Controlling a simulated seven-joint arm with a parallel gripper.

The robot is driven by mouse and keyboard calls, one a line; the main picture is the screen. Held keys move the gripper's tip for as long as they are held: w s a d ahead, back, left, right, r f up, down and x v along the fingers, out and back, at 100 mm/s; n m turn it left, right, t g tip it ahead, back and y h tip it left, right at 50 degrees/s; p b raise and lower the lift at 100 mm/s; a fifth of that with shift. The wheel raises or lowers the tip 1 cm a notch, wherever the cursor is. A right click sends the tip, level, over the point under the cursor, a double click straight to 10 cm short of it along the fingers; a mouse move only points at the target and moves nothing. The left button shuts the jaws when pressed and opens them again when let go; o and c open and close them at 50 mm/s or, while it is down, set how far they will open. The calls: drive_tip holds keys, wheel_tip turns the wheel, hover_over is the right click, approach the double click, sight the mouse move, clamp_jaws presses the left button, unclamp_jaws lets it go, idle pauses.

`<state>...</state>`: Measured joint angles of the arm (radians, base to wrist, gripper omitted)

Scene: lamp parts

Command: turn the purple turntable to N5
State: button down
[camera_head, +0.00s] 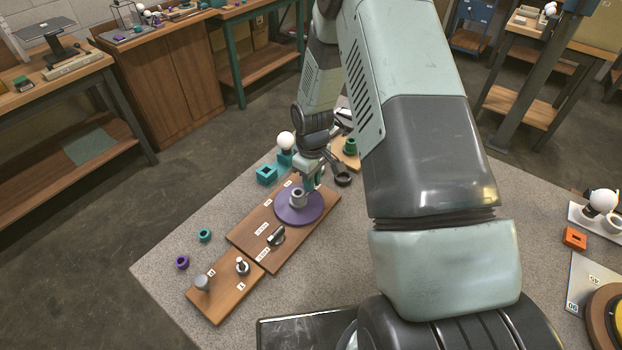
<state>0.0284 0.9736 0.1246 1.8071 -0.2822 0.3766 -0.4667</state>
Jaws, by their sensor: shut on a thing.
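The purple turntable (289,215) is a flat disc on a brown wooden board (252,232). A grey hollow cylinder (297,199) stands on the disc. My gripper (311,188) reaches down over the disc's upper right part, just right of the cylinder. It is shut at the turntable; the exact part between its fingers is hard to make out. Small white labels (268,203) lie around the disc's left and far sides, too small to read. My arm and wrist hide part of the far right side, and I cannot tell which mark the turntable points at.
On the same board, a dark switch (276,236) sits near the turntable. A smaller board (222,290) carries a grey knob and a peg. A teal block (266,175), a white bulb (285,141) and teal (204,235) and purple (182,262) rings stand nearby. The left tabletop is partly clear.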

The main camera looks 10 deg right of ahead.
drive_tip(key=c, duration=1.1)
unclamp_jaws()
wheel_tip(320, 180, up, 11)
drive_tip(key=shift+f, duration=0.1)
